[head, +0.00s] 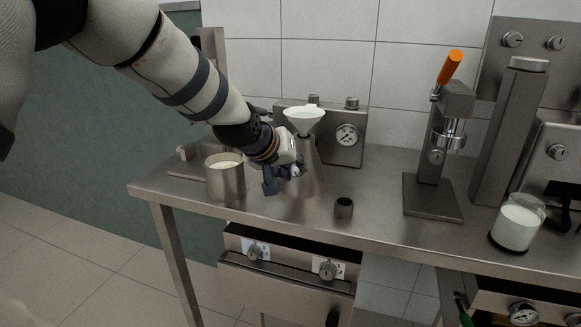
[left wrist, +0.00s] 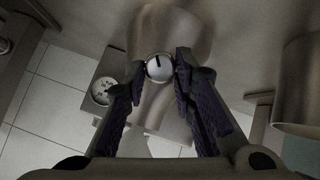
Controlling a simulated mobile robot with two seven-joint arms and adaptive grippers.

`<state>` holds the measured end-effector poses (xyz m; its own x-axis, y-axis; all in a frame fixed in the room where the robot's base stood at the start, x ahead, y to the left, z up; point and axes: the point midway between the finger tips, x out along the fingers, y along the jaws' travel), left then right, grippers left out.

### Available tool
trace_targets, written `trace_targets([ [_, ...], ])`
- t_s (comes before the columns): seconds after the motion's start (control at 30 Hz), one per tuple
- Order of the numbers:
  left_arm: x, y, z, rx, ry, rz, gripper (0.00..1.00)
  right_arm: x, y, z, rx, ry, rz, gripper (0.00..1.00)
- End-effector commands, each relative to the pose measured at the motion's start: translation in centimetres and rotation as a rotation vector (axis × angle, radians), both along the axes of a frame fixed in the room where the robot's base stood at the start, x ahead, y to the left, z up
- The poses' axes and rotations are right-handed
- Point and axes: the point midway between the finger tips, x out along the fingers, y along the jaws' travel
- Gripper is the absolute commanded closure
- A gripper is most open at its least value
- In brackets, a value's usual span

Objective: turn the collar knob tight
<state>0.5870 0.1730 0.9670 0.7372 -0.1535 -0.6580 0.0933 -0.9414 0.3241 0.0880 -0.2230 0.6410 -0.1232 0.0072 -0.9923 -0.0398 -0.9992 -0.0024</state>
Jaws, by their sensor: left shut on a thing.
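The collar knob (left wrist: 159,68) is a small round pale knob with a dark mark on its face. In the left wrist view it sits between the fingertips of my left gripper (left wrist: 160,72), which is shut on it. In the head view my left gripper (head: 288,172) is against the side of the cone-shaped steel vessel (head: 312,184) and hides the knob. The vessel stands upright with a white funnel (head: 304,115) at its top. It also fills the upper middle of the left wrist view (left wrist: 178,28). My right gripper is not in view.
A steel beaker of white liquid (head: 226,184) stands close left of my gripper. A gauge box (head: 346,153) is behind the vessel. A small dark cup (head: 343,208), an orange-handled press (head: 447,140) and a glass of white liquid (head: 517,222) stand to the right.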

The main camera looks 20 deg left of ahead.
Motion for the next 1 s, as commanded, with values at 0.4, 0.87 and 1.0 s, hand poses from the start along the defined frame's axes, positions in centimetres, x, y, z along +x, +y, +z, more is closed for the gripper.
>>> trace_targets([
  [0.4,0.06,-0.35,0.11,0.296,-0.012,-0.114,1.0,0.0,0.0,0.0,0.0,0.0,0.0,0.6],
  [0.87,0.04,-0.51,0.08,0.422,-0.015,-0.163,1.0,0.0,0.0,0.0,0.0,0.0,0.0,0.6],
  [1.0,0.04,-0.5,0.08,0.427,-0.016,-0.165,1.0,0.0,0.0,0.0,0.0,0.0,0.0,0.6],
])
